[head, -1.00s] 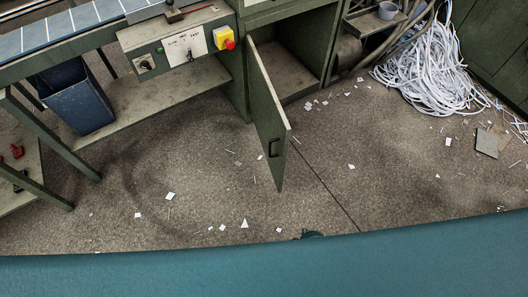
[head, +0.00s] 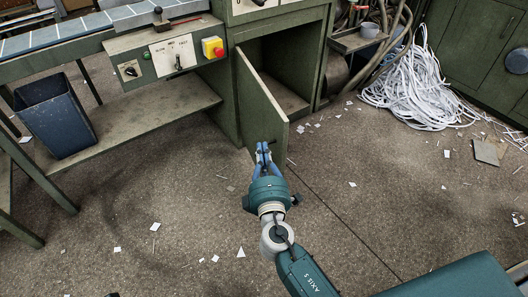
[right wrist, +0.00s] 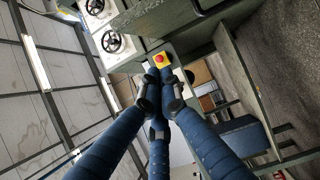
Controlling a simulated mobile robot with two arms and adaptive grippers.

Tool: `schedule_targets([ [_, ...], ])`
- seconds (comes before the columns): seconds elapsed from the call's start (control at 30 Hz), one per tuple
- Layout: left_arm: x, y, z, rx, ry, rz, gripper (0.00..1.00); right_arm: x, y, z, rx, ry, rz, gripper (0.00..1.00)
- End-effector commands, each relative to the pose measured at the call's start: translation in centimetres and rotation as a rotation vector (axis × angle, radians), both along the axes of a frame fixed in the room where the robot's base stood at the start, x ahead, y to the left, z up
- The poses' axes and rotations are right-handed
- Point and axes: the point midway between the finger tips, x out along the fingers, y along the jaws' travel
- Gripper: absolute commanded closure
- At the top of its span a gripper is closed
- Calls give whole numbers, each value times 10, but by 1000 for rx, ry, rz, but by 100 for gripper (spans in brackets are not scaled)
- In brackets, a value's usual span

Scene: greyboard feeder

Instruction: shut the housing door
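The housing door (head: 262,100) is a green panel that stands ajar, swung out from the cabinet housing (head: 285,60), whose inside shows dark. My right gripper (head: 263,148) is at the door's lower front part in the head view, over the place of the handle. Its blue fingers hide most of the handle, and I cannot tell whether they touch it. In the right wrist view the fingers (right wrist: 163,85) come close together at the tips, with no clear sign of anything between them. My left gripper is not in view.
A control panel with a red and yellow stop button (head: 213,47) is left of the housing. A blue bin (head: 55,115) stands farther left. A pile of white paper strips (head: 420,90) lies at right. Small scraps dot the otherwise open floor.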

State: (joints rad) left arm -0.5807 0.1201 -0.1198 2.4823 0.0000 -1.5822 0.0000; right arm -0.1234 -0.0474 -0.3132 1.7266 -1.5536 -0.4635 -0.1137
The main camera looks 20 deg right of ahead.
Motion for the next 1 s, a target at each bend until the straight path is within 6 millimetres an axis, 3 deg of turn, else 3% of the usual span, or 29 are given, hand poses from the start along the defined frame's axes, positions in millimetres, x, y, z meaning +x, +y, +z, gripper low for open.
schedule_targets([
  [0.37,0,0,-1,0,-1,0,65,80,-12,0,0,0,0,100],
  [0.6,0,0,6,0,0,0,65,80,-45,0,-1,2,0,100],
  [1.0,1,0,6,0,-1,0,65,81,-52,-1,1,3,1,100],
])
